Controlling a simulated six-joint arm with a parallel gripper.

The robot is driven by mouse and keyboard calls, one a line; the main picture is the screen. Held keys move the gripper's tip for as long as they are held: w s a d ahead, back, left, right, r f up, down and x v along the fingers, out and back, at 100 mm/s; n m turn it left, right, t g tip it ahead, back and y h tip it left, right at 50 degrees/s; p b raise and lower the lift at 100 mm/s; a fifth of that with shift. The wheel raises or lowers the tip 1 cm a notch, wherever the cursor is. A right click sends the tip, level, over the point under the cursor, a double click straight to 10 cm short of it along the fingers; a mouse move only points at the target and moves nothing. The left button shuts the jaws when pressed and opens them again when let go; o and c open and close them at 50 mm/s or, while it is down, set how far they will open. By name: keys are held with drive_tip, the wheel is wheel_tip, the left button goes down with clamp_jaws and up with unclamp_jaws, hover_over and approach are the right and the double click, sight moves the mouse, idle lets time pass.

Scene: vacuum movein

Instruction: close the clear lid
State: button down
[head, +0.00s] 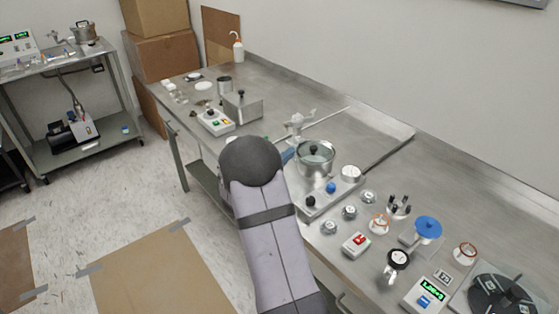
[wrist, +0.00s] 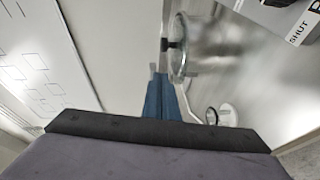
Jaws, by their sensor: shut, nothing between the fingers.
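A round steel pot-like chamber (head: 315,168) stands on a metal base plate near the middle of the bench. A clear lid (head: 316,151) with a dark knob lies over its top. I cannot tell whether the lid is fully seated. In the wrist view the knob and lid rim (wrist: 180,50) show at upper middle, blurred. My gripper (head: 289,155) has blue fingers, partly hidden behind my arm, just left of the chamber. In the wrist view my gripper (wrist: 160,80) is shut and empty, its tips below and left of the lid and apart from it.
A dark knob (head: 311,201), a blue knob (head: 331,187) and a round gauge (head: 351,173) sit beside the chamber. Several small fittings and a red-button box (head: 356,244) stand at front right. A metal box (head: 243,107) stands behind my arm. The bench's back right is clear.

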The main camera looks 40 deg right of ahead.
sight(314, 159)
drive_tip(key=d, duration=0.3)
drive_tip(key=d+p, duration=0.1)
drive_tip(key=shift+s+d+f, duration=0.25)
drive_tip(key=shift+s+f, duration=0.1)
drive_tip(key=shift+s+d+f, duration=0.15)
drive_tip(key=shift+d, duration=0.3)
drive_tip(key=s+d, duration=0.1)
drive_tip(key=d, duration=0.1)
drive_tip(key=s+d+p, duration=0.1)
drive_tip(key=d, duration=0.1)
drive_tip(key=shift+s, duration=0.1)
drive_tip(key=shift+a, duration=0.1)
